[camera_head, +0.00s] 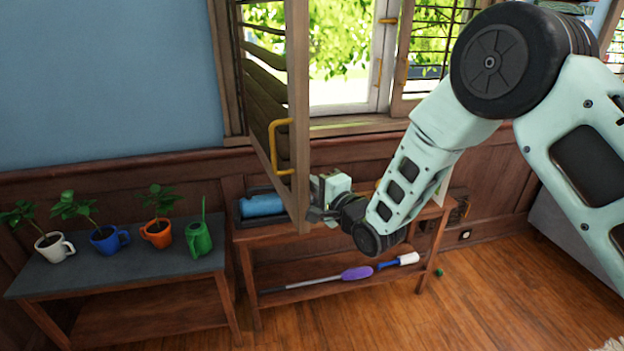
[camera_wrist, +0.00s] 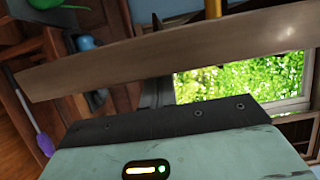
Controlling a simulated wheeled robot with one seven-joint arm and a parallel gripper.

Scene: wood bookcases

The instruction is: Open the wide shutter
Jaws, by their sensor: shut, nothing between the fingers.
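The wide wooden louvred shutter (camera_head: 266,95) hangs at the left of the window and stands swung out into the room, its free edge (camera_head: 298,90) toward me. A yellow handle (camera_head: 280,146) is on its face. My gripper (camera_head: 316,214) is shut and empty beside the lower end of that edge, right of it; its fingertips are partly hidden, and I cannot tell if they touch. In the wrist view the shutter's edge (camera_wrist: 190,45) crosses as a brown board close to the gripper (camera_wrist: 156,88), with part of the yellow handle (camera_wrist: 213,8) above.
A wooden shelf table (camera_head: 340,222) below the window holds a blue roll (camera_head: 262,205) and, lower, a purple duster (camera_head: 357,272). A side table (camera_head: 130,270) with several potted plants stands left. Another shutter (camera_head: 425,45) is at the window's right. The wood floor (camera_head: 470,310) in front is mostly clear.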

